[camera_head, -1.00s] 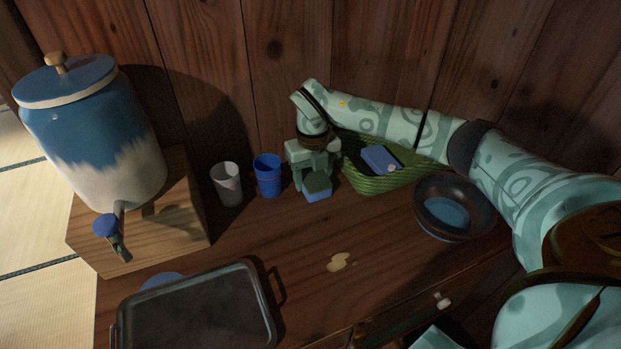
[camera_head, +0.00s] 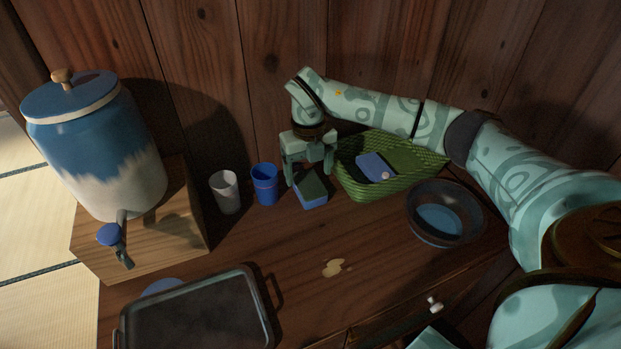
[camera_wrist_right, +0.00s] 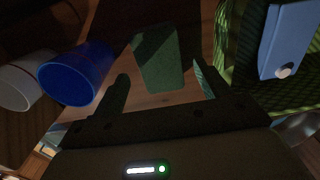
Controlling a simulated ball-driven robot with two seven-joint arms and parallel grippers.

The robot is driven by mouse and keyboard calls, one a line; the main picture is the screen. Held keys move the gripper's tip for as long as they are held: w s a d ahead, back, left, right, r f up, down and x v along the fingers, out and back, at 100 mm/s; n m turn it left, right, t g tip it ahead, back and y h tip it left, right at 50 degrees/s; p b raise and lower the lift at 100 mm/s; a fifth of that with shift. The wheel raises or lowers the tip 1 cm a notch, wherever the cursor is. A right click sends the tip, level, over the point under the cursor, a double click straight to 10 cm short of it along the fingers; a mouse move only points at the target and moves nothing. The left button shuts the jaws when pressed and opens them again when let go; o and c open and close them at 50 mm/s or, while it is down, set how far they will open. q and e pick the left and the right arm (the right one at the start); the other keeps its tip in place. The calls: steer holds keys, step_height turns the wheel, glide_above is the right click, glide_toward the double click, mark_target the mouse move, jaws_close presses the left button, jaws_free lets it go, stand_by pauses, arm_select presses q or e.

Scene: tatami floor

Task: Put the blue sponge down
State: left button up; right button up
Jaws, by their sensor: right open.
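The blue sponge (camera_head: 314,201) has a dark green top and rests on the wooden counter, right of the blue cup. In the right wrist view the green face of the sponge (camera_wrist_right: 160,62) shows beyond and between the two spread fingers. My right gripper (camera_head: 309,174) is open, pointing down just above and around the back of the sponge. Gaps show between the fingers and the sponge in the wrist view (camera_wrist_right: 162,90). My left gripper is not in view.
A blue cup (camera_head: 264,186) and a white cup (camera_head: 225,194) stand left of the sponge. A green basket (camera_head: 420,167) holding a blue item (camera_head: 373,166) is close on the right. A dark bowl (camera_head: 474,222) and black tray (camera_head: 200,318) stand nearer. A tan spill (camera_head: 334,268) marks the counter.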

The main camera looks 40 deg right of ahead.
mark_target(309, 183)
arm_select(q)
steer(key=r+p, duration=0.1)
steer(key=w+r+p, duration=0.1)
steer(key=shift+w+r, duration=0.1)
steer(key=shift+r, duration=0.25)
arm_select(e)
step_height(309, 183, up, 8)
steer(key=shift+f, duration=0.15)
